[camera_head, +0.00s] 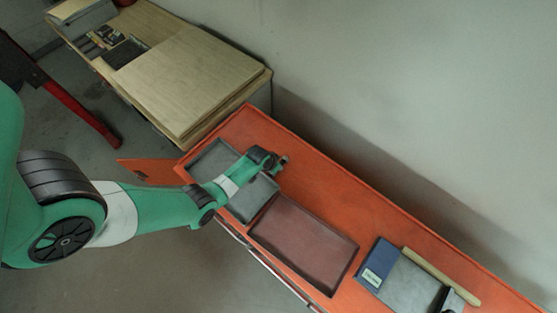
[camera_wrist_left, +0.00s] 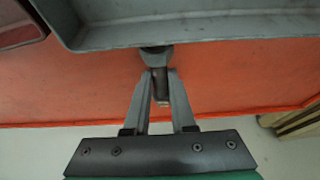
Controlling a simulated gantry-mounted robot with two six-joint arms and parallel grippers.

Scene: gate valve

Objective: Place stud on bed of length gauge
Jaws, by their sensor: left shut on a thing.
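My left gripper (camera_head: 281,161) is above the orange bench top, just past the far edge of the grey tray. In the left wrist view its two fingers (camera_wrist_left: 159,80) are shut on a small dark metal stud (camera_wrist_left: 160,88) with a wider grey end towards the tray. In the head view the stud is too small to tell clearly. What seems to be the length gauge is at the lower right: a grey plate (camera_head: 411,282) with a blue block (camera_head: 377,262) at its left and a dark part (camera_head: 453,301) at its right, cut by the frame. My right gripper is not in view.
The grey tray (camera_head: 212,158) lies partly under my left arm on the orange bench (camera_head: 330,187). A reddish-brown tray (camera_head: 305,245) lies between it and the gauge. A wooden strip (camera_head: 440,275) lies behind the gauge. A wooden cabinet (camera_head: 190,80) stands at the upper left.

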